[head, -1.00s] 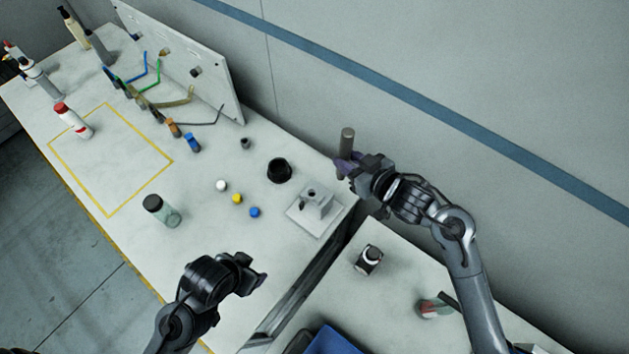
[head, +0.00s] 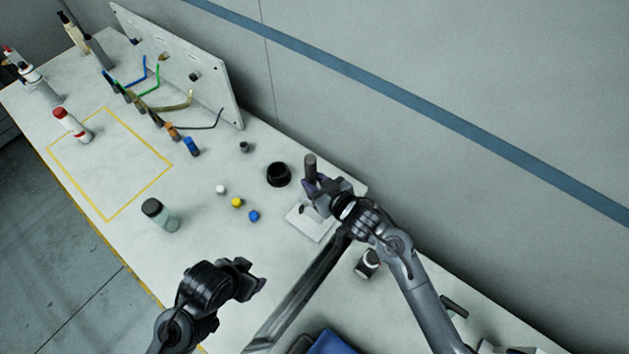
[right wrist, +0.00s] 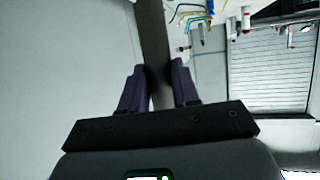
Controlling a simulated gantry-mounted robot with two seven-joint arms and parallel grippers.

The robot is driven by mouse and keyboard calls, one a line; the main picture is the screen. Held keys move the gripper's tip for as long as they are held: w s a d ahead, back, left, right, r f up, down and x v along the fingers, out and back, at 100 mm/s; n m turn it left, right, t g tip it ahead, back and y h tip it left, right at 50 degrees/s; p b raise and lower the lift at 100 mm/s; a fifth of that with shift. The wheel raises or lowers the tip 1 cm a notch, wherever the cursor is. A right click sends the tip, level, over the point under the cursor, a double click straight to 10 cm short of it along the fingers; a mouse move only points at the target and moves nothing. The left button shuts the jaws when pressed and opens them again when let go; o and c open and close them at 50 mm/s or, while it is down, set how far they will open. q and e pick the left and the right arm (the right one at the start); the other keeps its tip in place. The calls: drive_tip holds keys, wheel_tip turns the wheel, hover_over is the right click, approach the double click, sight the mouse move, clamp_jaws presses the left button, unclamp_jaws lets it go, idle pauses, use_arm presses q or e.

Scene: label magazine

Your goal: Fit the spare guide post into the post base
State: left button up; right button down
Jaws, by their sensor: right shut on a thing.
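The guide post (head: 310,165) is a dark grey rod, held upright in my right gripper (head: 312,187). In the right wrist view the post (right wrist: 154,42) runs up between the two purple-grey fingers (right wrist: 160,88), which are shut on it. The post base (head: 302,222) is a pale block on a square plate near the right end of the bench. My left gripper (head: 254,278) is open and empty, at the front of the bench.
A black round cup (head: 279,175) stands just left of the post. White, yellow and blue caps (head: 237,202) lie left of the base. A dark-capped jar (head: 367,263) is below my right arm.

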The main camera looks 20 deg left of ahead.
drive_tip(key=shift+f, duration=0.1)
drive_tip(key=shift+f, duration=0.5)
drive_tip(key=c, duration=0.8)
unclamp_jaws()
drive_tip(key=shift+r, duration=0.1)
